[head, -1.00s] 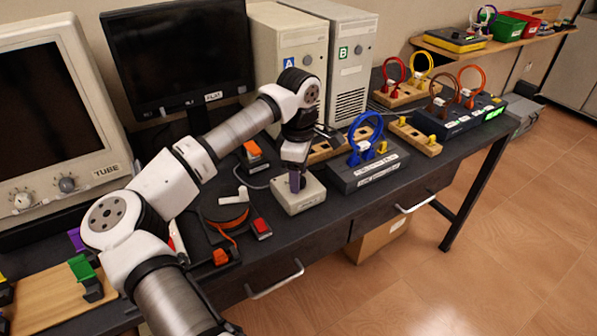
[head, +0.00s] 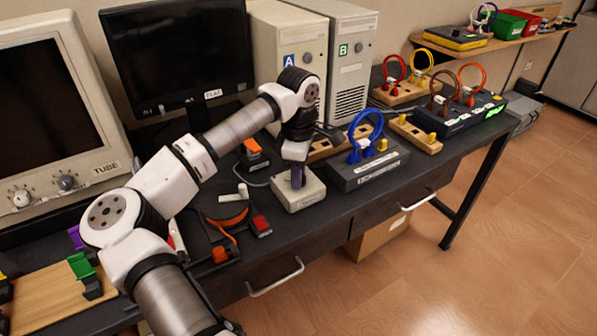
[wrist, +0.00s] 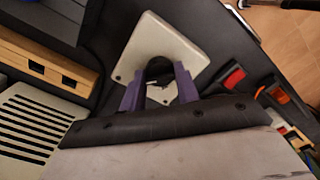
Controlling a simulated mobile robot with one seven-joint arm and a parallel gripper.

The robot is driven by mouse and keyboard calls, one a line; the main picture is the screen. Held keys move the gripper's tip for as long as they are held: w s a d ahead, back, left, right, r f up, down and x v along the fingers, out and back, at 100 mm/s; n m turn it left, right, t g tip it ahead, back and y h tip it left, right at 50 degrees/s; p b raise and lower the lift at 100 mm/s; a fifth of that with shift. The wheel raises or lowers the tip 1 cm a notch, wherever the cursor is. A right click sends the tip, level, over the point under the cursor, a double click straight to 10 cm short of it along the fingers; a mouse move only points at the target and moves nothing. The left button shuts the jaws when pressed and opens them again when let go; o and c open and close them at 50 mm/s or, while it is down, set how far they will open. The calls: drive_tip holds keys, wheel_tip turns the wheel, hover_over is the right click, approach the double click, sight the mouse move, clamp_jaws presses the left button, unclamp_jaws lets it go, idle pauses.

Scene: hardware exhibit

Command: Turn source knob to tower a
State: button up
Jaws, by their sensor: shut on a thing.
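The source knob is a dark round knob (wrist: 158,68) on top of a small cream box (head: 300,198) on the bench. My gripper (head: 297,178) points down onto this box. In the wrist view its purple fingers (wrist: 159,90) stand on both sides of the knob and are shut on it. The fingers hide part of the knob, and I cannot read which way it points. Tower A (head: 289,78), a beige computer case with a blue A label, stands behind the box. Tower B (head: 346,75), with a green B label, stands to its right.
A dark block with a blue cable loop (head: 368,172) sits close right of the box. An orange spool (head: 226,212) and a red-topped part (head: 261,226) lie to its left. A flat monitor (head: 178,55) and a tube monitor (head: 55,100) stand behind my arm.

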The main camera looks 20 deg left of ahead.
drive_tip(key=n+b, duration=0.2)
drive_tip(key=n, duration=0.1)
drive_tip(key=shift+f+n, duration=0.15)
drive_tip(key=shift+n, duration=0.15)
drive_tip(key=n+b, duration=0.3)
drive_tip(key=n, duration=0.2)
drive_tip(key=n+b, duration=0.1)
drive_tip(key=n, duration=0.4)
drive_tip(key=shift+n+b, duration=0.7)
drive_tip(key=shift+n, duration=1.2)
drive_tip(key=o, duration=1)
drive_tip(key=shift+c, duration=0.2)
drive_tip(key=shift+r, duration=0.25)
wheel_tip(320, 180, up, 14)
drive_tip(key=shift+f, duration=0.15)
